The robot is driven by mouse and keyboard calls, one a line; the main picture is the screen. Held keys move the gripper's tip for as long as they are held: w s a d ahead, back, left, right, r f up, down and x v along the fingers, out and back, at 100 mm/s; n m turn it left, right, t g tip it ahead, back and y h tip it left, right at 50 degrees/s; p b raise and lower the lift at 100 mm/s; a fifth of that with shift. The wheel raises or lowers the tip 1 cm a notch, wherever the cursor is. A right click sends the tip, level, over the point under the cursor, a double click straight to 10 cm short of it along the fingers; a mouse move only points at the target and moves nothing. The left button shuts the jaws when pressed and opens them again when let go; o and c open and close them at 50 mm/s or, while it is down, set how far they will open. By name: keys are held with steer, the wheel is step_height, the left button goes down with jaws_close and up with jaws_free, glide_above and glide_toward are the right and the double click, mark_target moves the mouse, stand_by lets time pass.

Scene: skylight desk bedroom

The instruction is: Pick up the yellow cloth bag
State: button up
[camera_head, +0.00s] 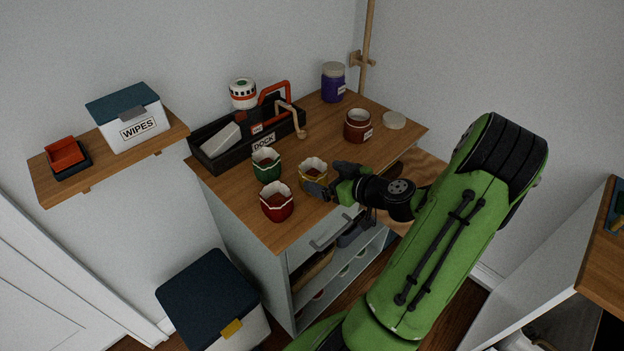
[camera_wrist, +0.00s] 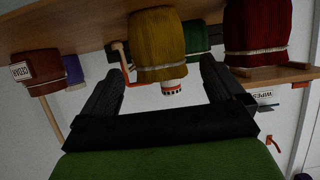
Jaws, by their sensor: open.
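The yellow cloth bag (camera_head: 312,174) stands upright on the desk near its front edge, open at the top with brown contents. It also shows in the wrist view (camera_wrist: 158,42), which is upside down, centred ahead of the fingers. My gripper (camera_head: 331,180) is open and empty, reaching in level from the right. Its fingers in the wrist view (camera_wrist: 158,78) point at the bag from either side. The fingertips are very close to the bag; I cannot tell whether they touch it.
A green bag (camera_head: 267,166) and a red bag (camera_head: 277,204) stand just left of the yellow one. A black tool caddy (camera_head: 220,156) lies behind. A brown jar (camera_head: 357,126), a purple jar (camera_head: 333,82) and a pale lid (camera_head: 394,121) are farther back. The desk's middle (camera_head: 320,133) is clear.

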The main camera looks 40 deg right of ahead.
mark_target(306, 170)
steer(key=x, duration=0.5)
steer(key=shift+w, duration=0.25)
steer(key=shift+s, duration=0.1)
steer(key=shift+c, duration=0.5)
steer(key=c, duration=0.9)
